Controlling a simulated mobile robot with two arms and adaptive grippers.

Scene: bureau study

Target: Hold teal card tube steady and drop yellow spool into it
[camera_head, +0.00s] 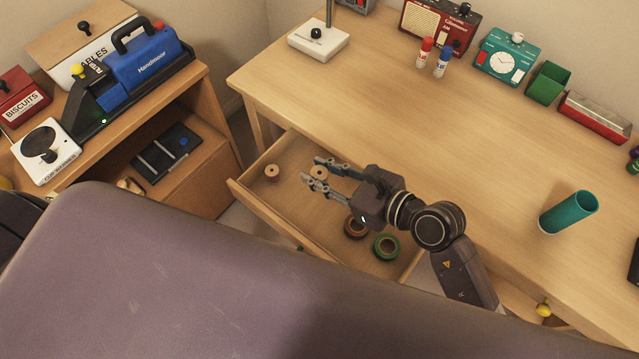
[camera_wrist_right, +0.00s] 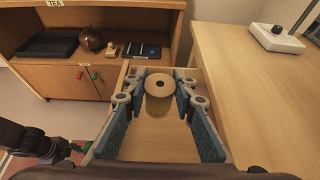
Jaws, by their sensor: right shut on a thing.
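The teal card tube (camera_head: 568,212) stands upright on the right part of the desk in the head view, open at the top, with no gripper near it. My right gripper (camera_head: 316,176) is over the open drawer, shut on a yellowish-tan spool (camera_head: 319,171). In the right wrist view the spool (camera_wrist_right: 158,92) sits between the finger pads (camera_wrist_right: 160,96), its round end with a dark centre hole showing. The pads hide parts of its sides.
The open drawer (camera_head: 236,187) also holds another spool (camera_head: 272,173), a brown tape roll (camera_head: 355,227) and a green tape roll (camera_head: 386,246). The desk's middle is clear.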

